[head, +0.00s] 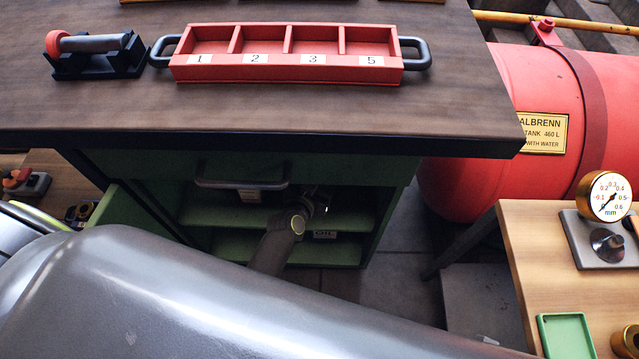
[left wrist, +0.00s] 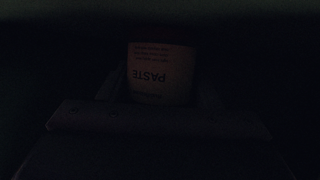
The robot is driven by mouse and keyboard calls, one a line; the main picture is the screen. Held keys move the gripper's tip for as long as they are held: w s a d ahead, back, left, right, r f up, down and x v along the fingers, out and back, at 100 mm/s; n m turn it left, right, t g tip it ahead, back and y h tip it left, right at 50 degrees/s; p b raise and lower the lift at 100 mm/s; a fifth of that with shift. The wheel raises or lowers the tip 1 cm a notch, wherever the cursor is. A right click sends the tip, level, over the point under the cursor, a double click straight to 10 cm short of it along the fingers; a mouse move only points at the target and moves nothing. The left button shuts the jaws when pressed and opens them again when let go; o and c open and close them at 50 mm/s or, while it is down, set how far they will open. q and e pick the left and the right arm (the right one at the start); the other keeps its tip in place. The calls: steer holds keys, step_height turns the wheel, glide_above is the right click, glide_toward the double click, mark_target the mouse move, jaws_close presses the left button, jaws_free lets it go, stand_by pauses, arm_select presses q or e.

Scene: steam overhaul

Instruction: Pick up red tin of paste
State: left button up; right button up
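The paste tin (left wrist: 160,78) shows in the very dark left wrist view, with a pale label reading PASTE upside down. Its red colour cannot be made out there. My left gripper (head: 318,203) reaches into the open shelf space of the green cabinet (head: 350,255) under the workbench. Its fingers are mostly hidden in the head view. In the left wrist view the tin stands between dark shapes that look like my fingers; whether they touch it is too dark to tell. The tin cannot be made out in the head view. My right gripper is not in view.
The workbench top (head: 250,105) overhangs the cabinet and bears a red compartment tray (head: 285,72) and a roller in a black stand (head: 98,55). A drawer handle (head: 240,184) is above the shelf. A red tank (head: 480,110) and wooden table (head: 530,240) stand right.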

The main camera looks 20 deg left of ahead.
arm_select(q)
jaws_close()
steer(key=shift+r, duration=0.1)
steer(key=shift+r, duration=0.1)
